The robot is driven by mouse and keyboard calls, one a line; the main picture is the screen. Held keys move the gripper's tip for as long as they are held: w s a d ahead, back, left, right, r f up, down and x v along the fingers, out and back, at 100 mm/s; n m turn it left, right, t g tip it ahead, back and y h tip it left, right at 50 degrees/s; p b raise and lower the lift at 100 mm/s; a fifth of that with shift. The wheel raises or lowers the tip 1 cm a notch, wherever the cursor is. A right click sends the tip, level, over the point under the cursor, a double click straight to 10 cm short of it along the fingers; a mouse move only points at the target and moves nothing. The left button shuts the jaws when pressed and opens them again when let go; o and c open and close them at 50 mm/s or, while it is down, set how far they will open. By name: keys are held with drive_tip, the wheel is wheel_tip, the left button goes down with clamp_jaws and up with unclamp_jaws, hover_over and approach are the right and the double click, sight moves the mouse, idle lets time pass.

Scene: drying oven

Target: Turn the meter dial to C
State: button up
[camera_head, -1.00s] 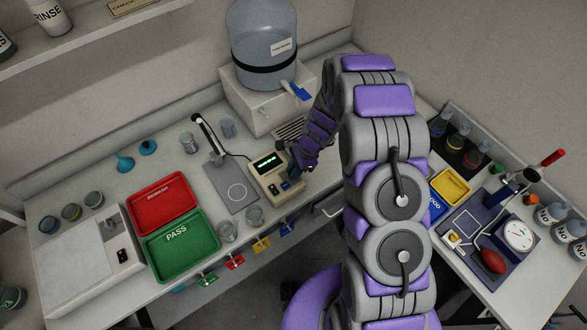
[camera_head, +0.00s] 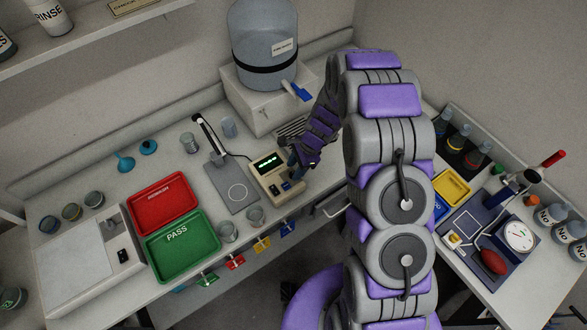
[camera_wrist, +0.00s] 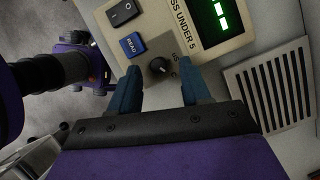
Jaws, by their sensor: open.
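The meter (camera_head: 276,177) is a beige box with a green lit display, on the bench in the head view. In the wrist view the meter (camera_wrist: 222,50) shows its display, a blue READ button (camera_wrist: 132,45), a black rocker switch (camera_wrist: 122,13) and the dark round dial (camera_wrist: 159,66). Letters beside the dial are partly hidden, and I cannot read its setting for sure. My gripper (camera_wrist: 156,90) is open, with its blue fingers on either side of the dial. I cannot tell whether they touch it. In the head view my gripper (camera_head: 294,160) is at the meter's right side.
A probe stand on a grey plate (camera_head: 238,194) stands left of the meter. A red tray (camera_head: 163,203) and a green PASS tray (camera_head: 183,238) lie farther left. A water jug (camera_head: 262,45) stands behind. A slotted grille (camera_wrist: 268,88) lies beside the meter.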

drive_tip(key=p+v, duration=0.1)
drive_tip(key=v, duration=1.4)
drive_tip(key=shift+r, duration=0.35)
drive_tip(key=shift+w, duration=0.1)
